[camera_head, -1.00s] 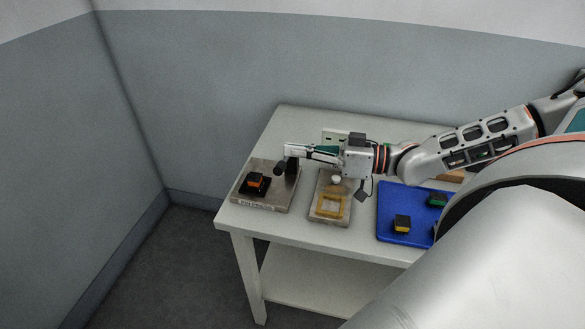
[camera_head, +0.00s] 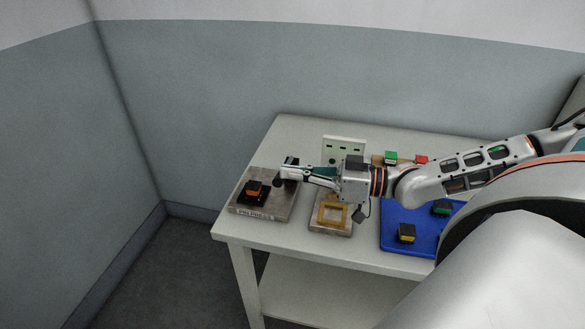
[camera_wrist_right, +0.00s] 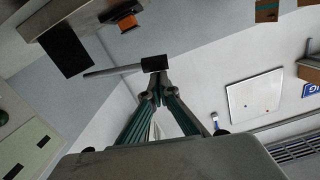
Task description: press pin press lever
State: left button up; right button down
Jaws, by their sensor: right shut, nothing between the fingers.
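The pin press is a grey plate (camera_head: 280,211) labelled "PIN PRESS" at the table's left end. An orange-topped connector (camera_head: 254,188) sits in its black holder, and it also shows in the right wrist view (camera_wrist_right: 127,22). The lever is a grey rod with a black end (camera_wrist_right: 156,63), whose dark tip (camera_head: 278,183) is close to my fingers. My right gripper (camera_head: 283,172) is shut and empty. In the wrist view its fingertips (camera_wrist_right: 156,84) are right beside the lever's black end; I cannot tell whether they touch. My left gripper is not in view.
A fixture with a yellow frame (camera_head: 334,216) stands right of the press. A blue tray (camera_head: 397,212) holds several connectors. A pale panel with dark slots (camera_head: 343,150) and green (camera_head: 391,156) and red (camera_head: 421,160) pieces lie behind my right arm. Walls stand left and behind.

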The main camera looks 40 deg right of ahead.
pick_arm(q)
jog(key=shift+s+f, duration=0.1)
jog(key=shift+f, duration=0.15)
pick_arm(e)
jog(key=shift+s+a+f+n, duration=0.15)
jog(key=shift+a+f+n, duration=0.05)
jog(key=shift+f+n, duration=0.5)
jog(key=shift+s+a+f+n, duration=0.15)
jog(key=shift+f+n, duration=0.45)
jog(key=shift+f, duration=0.2)
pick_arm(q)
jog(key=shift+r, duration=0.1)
